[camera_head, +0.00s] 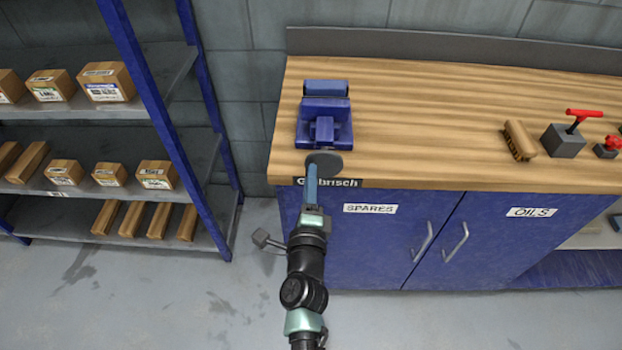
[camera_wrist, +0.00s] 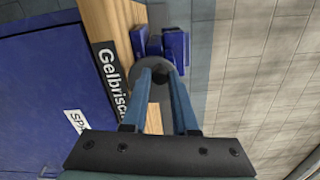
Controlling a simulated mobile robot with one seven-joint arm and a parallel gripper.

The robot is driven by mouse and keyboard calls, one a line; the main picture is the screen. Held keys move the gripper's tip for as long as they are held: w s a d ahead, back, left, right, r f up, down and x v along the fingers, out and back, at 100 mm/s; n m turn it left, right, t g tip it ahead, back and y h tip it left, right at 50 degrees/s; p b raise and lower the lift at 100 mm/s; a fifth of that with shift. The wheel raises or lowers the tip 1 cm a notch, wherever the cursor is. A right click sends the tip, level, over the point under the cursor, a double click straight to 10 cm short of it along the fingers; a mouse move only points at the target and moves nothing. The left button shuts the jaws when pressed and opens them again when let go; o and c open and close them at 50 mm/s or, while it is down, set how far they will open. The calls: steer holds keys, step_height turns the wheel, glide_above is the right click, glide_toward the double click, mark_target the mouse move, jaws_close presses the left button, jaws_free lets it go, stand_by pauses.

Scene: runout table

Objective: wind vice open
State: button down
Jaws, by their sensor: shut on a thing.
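The blue vice (camera_head: 324,118) stands on the wooden bench top near its left end. Its dark grey round handwheel (camera_head: 325,162) faces me at the bench's front edge. In the wrist view the handwheel (camera_wrist: 171,86) lies just beyond my fingers, with part of the blue vice (camera_wrist: 174,46) behind it. My gripper (camera_head: 312,168) reaches up from below to the wheel. In the wrist view my gripper (camera_wrist: 159,72) has its two blue fingers closed in on a dark part at the wheel. The exact grip point is partly hidden by the fingers.
The bench (camera_head: 430,120) has a blue cabinet (camera_head: 380,235) below. A brush (camera_head: 519,141) and a grey block with a red T-handle (camera_head: 563,140) stand at the right. A shelf rack (camera_head: 165,120) with cartons is at the left. The bench middle is clear.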

steer(key=n, duration=0.3)
steer(key=shift+f, duration=0.4)
steer(key=n, duration=0.2)
steer(key=f+n, duration=0.1)
steer(key=shift+n, duration=0.4)
steer(key=n, duration=0.3)
steer(key=shift+d+f, duration=0.1)
steer(key=shift+f, duration=0.3)
steer(key=shift+n, duration=0.3)
